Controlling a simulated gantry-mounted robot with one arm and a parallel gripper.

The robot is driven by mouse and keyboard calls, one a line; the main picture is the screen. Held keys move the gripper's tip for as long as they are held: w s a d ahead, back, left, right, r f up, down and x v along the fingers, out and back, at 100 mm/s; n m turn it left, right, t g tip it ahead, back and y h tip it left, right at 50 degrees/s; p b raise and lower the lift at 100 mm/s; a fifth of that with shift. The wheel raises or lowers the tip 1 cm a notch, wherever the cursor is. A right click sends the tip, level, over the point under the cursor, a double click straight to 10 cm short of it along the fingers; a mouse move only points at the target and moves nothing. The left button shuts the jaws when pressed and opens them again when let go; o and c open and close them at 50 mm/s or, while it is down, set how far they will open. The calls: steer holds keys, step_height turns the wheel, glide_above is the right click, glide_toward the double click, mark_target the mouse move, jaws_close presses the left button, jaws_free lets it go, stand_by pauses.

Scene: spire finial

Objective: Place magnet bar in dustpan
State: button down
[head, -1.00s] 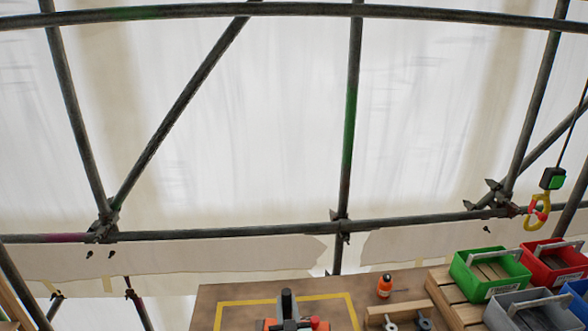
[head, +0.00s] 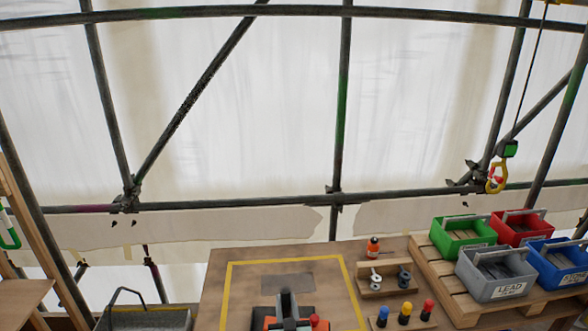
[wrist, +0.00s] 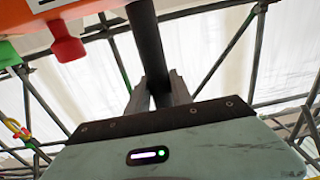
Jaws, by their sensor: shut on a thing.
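The magnet bar, an orange body (head: 268,325) with a dark handle and a red knob, shows at the bottom edge of the head view, partly cut off. In the wrist view its dark handle (wrist: 147,42) runs up from between the grey fingers of my gripper (wrist: 156,95), which is shut on it. The orange body and red knob fill the wrist view's upper left. A grey, speckled open pan with a wire handle (head: 145,318), seemingly the dustpan, shows at the head view's bottom left. Its lower part is cut off, and the magnet bar is well to its right.
A brown bench with a yellow taped outline (head: 236,290) lies around the magnet bar. An orange bottle (head: 373,247), a wooden holder (head: 375,291) and coloured pegs (head: 405,313) stand right. Green (head: 463,238), red, grey and blue bins sit on a pallet. A hook (head: 496,178) hangs at right.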

steer(key=shift+s+a+f, duration=0.2)
steer(key=shift+s+f, duration=0.35)
steer(key=shift+s, duration=0.05)
steer(key=shift+s+a, duration=0.25)
steer(key=s+d+r+m+h, duration=0.1)
steer(key=s+d+h, duration=0.15)
steer(key=s, duration=1.45)
step_height(320, 180, down, 10)
steer(key=b, duration=1)
steer(key=s+r+p, duration=0.4)
steer(key=r+p, duration=0.5)
steer(key=p, duration=0.2)
steer(key=s+r+p, duration=0.5)
steer(key=r+p, duration=0.5)
steer(key=p, duration=0.1)
steer(key=shift+s+d, duration=0.25)
steer(key=shift+d, duration=0.05)
steer(key=shift+f, duration=0.15)
